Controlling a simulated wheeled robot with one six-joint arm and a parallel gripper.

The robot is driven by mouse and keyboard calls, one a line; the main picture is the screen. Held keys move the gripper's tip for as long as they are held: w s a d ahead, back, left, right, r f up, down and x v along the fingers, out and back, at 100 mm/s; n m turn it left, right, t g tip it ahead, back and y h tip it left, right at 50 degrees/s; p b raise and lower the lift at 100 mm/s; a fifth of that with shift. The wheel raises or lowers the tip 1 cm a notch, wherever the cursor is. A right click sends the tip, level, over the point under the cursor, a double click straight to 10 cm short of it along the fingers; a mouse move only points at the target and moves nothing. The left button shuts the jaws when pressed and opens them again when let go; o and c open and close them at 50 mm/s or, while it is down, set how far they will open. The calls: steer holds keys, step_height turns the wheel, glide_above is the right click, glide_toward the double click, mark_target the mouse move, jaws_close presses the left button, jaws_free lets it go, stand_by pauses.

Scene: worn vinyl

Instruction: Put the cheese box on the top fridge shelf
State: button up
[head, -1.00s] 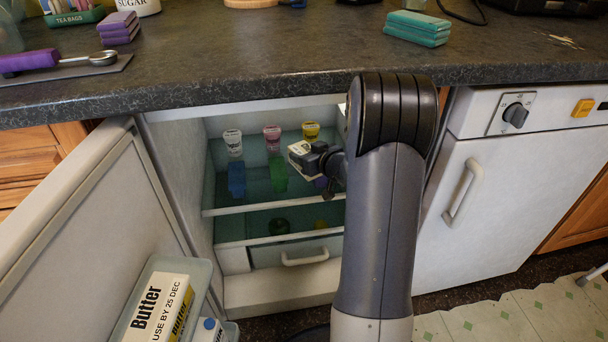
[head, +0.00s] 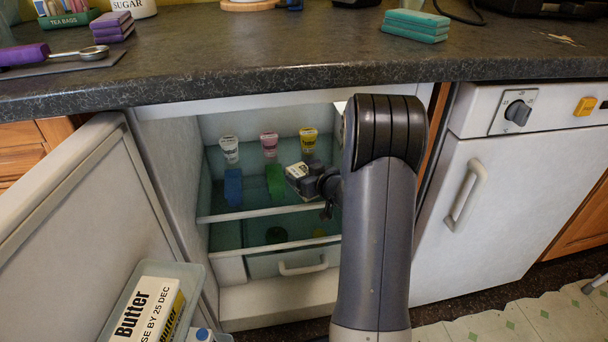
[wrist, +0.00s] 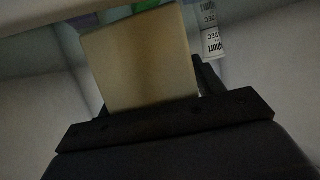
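The cheese box (head: 297,180), pale with a dark label, is inside the open fridge at the right part of the top shelf (head: 262,212). My gripper (head: 318,184) is shut on it from the right; the arm hides part of the fingers. In the wrist view the box (wrist: 142,60) shows as a plain beige face between the fingers of my gripper (wrist: 152,88). The box is low over the glass shelf, behind its front edge. I cannot tell whether it touches the shelf.
White (head: 230,149), pink (head: 270,144) and yellow-topped (head: 308,140) pots stand at the back. Blue (head: 233,187) and green (head: 275,183) shapes show at shelf level. The open door (head: 75,225) is at left, holding butter (head: 148,312). The countertop (head: 250,68) overhangs above.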

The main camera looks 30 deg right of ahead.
steer(key=shift+o, duration=1.2)
steer(key=shift+s+r, duration=0.2)
steer(key=shift+r, duration=0.1)
steer(key=p+v, duration=0.5)
steer(key=v, duration=0.6)
steer(key=shift+s, duration=0.25)
steer(key=shift+d, duration=0.1)
